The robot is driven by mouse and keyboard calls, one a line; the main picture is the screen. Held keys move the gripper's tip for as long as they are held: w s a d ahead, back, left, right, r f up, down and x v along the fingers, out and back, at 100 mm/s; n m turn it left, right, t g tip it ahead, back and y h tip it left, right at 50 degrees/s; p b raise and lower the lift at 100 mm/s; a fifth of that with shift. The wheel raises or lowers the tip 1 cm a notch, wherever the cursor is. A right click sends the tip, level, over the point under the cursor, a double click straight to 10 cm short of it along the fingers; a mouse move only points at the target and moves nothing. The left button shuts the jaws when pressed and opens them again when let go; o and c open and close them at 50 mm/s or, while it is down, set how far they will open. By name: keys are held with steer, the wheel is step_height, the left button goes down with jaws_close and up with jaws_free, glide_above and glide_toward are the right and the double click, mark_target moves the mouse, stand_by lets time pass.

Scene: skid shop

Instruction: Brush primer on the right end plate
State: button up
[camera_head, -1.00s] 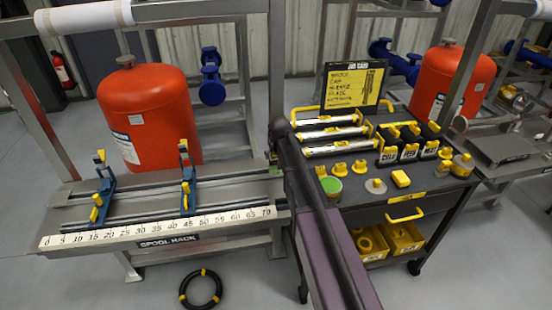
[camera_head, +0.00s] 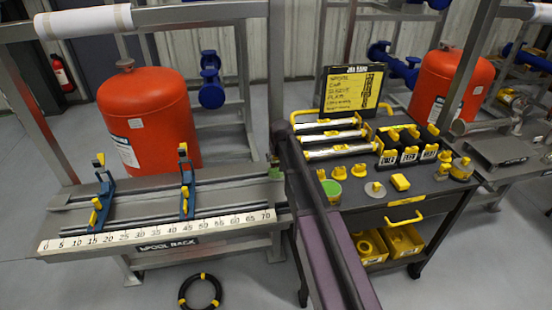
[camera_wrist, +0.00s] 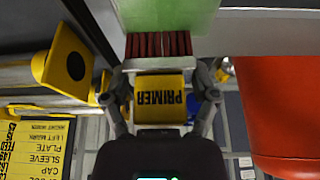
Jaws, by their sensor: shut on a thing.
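My gripper (camera_wrist: 162,95) is shut on a brush (camera_wrist: 158,90) with a yellow block marked PRIMER and dark red bristles. The bristle tips meet the edge of a green face (camera_wrist: 165,14) at the top of the wrist view. This looks like the right end plate, but I cannot tell whether the green is primer. In the head view a small green patch (camera_head: 275,170) shows at the right end of the spool rack (camera_head: 160,232), beside my arm. My arm hides the gripper and brush there. An open tin with a green top (camera_head: 331,187) stands on the cart.
The dark tool cart (camera_head: 400,216) carries yellow-capped parts and a sign board (camera_head: 350,90). A red tank (camera_head: 150,120) stands behind the rack and shows close at right in the wrist view. A black ring (camera_head: 200,290) lies on the floor.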

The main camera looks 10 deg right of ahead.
mark_target(280, 175)
steer(key=shift+s+f, duration=0.1)
steer(key=shift+s, duration=1.8)
steer(key=shift+s, duration=1.8)
steer(key=shift+r+p, duration=3.05)
steer(key=shift+r, duration=0.1)
